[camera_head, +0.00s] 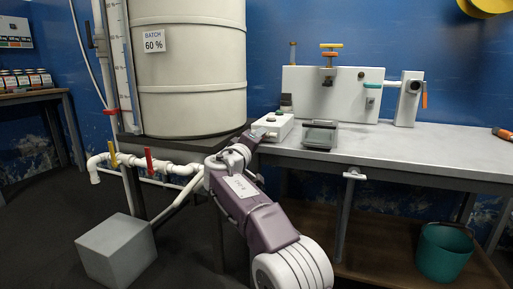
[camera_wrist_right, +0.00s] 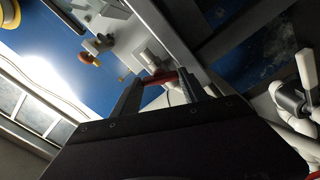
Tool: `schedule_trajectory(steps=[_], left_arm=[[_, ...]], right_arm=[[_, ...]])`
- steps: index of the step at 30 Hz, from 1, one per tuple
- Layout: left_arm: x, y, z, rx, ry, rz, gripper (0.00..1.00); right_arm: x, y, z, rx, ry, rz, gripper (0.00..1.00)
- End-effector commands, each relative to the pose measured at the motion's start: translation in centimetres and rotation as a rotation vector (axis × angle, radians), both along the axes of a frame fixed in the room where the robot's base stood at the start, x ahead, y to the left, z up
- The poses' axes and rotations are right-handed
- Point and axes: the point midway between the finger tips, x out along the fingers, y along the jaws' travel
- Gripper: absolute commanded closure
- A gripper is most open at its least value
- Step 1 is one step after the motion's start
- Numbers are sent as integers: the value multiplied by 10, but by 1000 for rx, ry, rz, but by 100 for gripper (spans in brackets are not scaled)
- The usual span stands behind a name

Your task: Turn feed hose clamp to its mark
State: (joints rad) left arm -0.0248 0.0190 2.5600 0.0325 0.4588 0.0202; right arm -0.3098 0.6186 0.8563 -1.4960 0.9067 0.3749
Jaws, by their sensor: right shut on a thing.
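In the right wrist view my right gripper (camera_wrist_right: 161,88) is shut on a small red part (camera_wrist_right: 160,77), which looks like the feed hose clamp. Any mark on the clamp is too small or hidden to make out. My left gripper is not in view.
A large tank (camera_head: 195,95) stands left of the bench (camera_head: 440,150). Pipes with a yellow handle (camera_head: 113,155) and a red handle (camera_head: 149,161) run below it. A grey block (camera_head: 117,250) is on the floor; a teal bucket (camera_head: 445,252) is under the bench.

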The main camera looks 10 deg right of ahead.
Motion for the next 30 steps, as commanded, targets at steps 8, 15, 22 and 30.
schedule_trajectory(steps=[8,15,22,30], left_arm=[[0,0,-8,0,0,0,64],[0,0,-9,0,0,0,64],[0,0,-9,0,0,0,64],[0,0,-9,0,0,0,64]], right_arm=[[0,0,-2,77,-49,-2,90],[0,0,-1,95,-61,-2,90],[0,0,-1,96,-62,-2,90],[0,0,-1,95,-61,-2,27]])
